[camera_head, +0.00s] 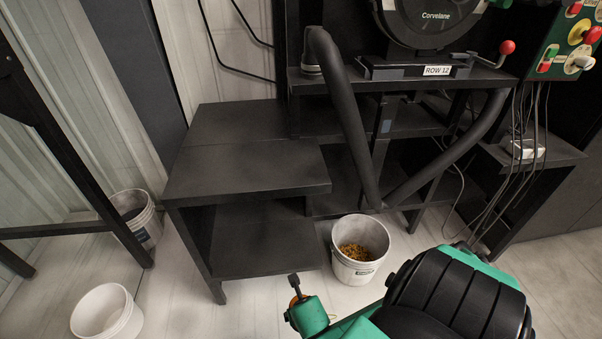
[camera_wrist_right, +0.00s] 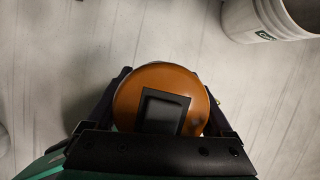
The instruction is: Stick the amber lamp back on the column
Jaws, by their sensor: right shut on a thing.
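The amber lamp (camera_wrist_right: 130,92) is a round orange disc with a black square block (camera_wrist_right: 163,111) on its face, in the right wrist view. My right gripper (camera_wrist_right: 163,95) is shut on it, with one finger at each side of the disc. In the head view my green right arm reaches in at the bottom, and only a sliver of orange shows by its end (camera_head: 297,299). The lamp is off the floor, well apart from the machine. I cannot tell which upright is the lamp's column. My left gripper is out of view.
A black stepped bench (camera_head: 245,168) stands at centre left. A bucket of yellow seed (camera_head: 352,272) is on the floor beside it. The seed meter (camera_head: 425,25) sits on a stand with thick black hoses. A green control box (camera_head: 565,50) is at upper right. White buckets (camera_head: 100,315) stand left.

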